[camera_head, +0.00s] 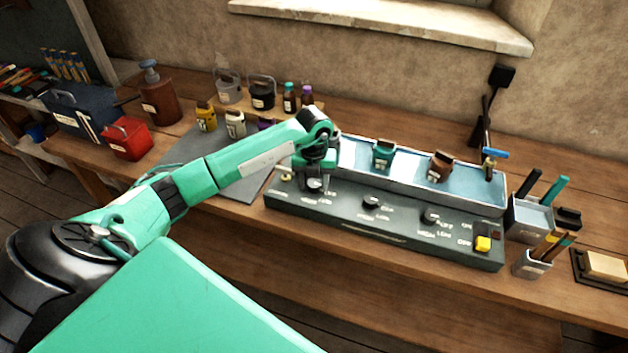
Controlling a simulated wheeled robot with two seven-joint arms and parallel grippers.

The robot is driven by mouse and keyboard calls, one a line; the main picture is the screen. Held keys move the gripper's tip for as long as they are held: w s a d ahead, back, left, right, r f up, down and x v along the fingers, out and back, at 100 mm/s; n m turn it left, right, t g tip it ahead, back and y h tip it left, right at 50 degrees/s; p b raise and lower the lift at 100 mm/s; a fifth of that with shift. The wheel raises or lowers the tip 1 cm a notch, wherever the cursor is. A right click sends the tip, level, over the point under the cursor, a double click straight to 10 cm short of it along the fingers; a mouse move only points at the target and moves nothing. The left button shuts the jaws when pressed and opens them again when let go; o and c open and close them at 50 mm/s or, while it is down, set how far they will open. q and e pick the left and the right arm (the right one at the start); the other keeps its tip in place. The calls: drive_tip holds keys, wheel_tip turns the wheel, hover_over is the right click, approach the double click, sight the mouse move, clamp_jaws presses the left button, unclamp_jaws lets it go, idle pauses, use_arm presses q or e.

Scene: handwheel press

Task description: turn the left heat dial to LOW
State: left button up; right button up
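The dark control panel (400,235) runs along the front of a long metal trough on the bench. The left heat dial (314,185) is at its left end, partly covered by my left gripper. The middle dial (372,202) and right dial (431,215) are in clear view, with OFF, LOW and HIGH marks around them. My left gripper (315,182) points down over the left dial, with its fingers at the dial's sides. I cannot tell whether they touch it, and the dial's pointing direction is hidden. My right gripper is not in view.
A yellow switch (482,243) sits at the panel's right end. A teal pot (383,154) and a brown pot (440,167) stand in the trough (410,167). Pen holders stand right of it. Bottles and jars stand behind my arm. The bench front is clear.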

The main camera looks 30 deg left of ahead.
use_arm(q)
drive_tip(key=c, duration=0.7)
drive_tip(key=m+b, duration=0.4)
drive_tip(key=shift+a+f, duration=0.1)
drive_tip(key=shift+f, duration=0.05)
drive_tip(key=m+b, duration=0.3)
drive_tip(key=shift+m, duration=0.3)
drive_tip(key=shift+r+m+b, duration=0.2)
drive_tip(key=shift+m+b, duration=0.4)
drive_tip(key=o, duration=1)
